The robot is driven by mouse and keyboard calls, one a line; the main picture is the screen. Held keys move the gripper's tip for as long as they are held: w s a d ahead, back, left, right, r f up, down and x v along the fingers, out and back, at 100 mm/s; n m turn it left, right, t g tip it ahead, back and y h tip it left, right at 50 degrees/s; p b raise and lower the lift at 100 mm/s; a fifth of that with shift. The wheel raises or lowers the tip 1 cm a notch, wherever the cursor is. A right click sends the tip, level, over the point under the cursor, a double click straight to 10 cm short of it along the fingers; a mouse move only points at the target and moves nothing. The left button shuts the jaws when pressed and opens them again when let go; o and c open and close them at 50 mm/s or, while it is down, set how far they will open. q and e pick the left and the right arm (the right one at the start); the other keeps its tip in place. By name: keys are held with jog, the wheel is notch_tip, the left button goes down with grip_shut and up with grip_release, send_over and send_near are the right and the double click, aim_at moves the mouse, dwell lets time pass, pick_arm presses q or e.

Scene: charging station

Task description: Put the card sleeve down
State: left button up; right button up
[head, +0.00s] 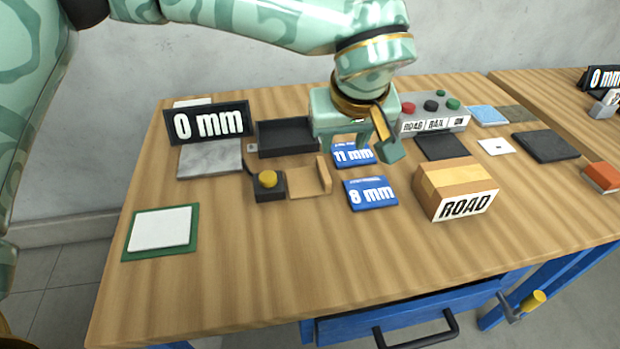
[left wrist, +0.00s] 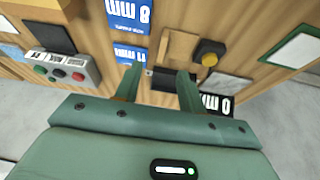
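Two blue cards that look like card sleeves lie flat on the wooden table. The "11 mm" sleeve (head: 354,158) is just below and in front of my left gripper, and the "8 mm" sleeve (head: 371,194) is nearer the front edge. In the left wrist view the "11 mm" sleeve (left wrist: 130,54) is beside one fingertip and the "8 mm" sleeve (left wrist: 128,14) is farther off. My left gripper (head: 346,143) points down with its fingers apart. In the left wrist view its fingers (left wrist: 158,82) show a gap with nothing held between them. My right gripper is not in view.
A black tray (head: 286,137), a "0 mm" sign (head: 210,123), a yellow-button box (head: 268,184) and a wooden holder (head: 308,181) are left of the sleeves. A "ROAD" box (head: 455,188) and a button panel (head: 433,114) are to the right. The front-middle tabletop is clear.

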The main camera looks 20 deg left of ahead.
pick_arm(q)
jog(key=b, duration=0.4)
send_near(328, 183)
jog(key=f, duration=0.1)
jog(key=shift+w+a+f+n+y+b, duration=0.15)
jog(key=shift+w+f, duration=0.25)
jog(key=shift+f, duration=0.2)
jog(key=shift+w+a+f+n+y+b, duration=0.15)
jog(key=shift+w+f, duration=0.25)
jog(key=shift+f, duration=0.2)
jog(key=shift+w+f+b, duration=0.15)
jog(key=shift+f+b, duration=0.15)
jog(key=shift+f, duration=0.2)
jog(key=b+x, duration=0.3)
jog(key=x, duration=0.1)
jog(key=shift+d+f, duration=0.1)
jog(key=shift+f, duration=0.15)
jog(key=shift+w+f, duration=0.1)
jog(key=shift+f, duration=0.1)
jog(key=shift+r, duration=0.25)
jog(key=shift+c, duration=0.3)
grip_shut()
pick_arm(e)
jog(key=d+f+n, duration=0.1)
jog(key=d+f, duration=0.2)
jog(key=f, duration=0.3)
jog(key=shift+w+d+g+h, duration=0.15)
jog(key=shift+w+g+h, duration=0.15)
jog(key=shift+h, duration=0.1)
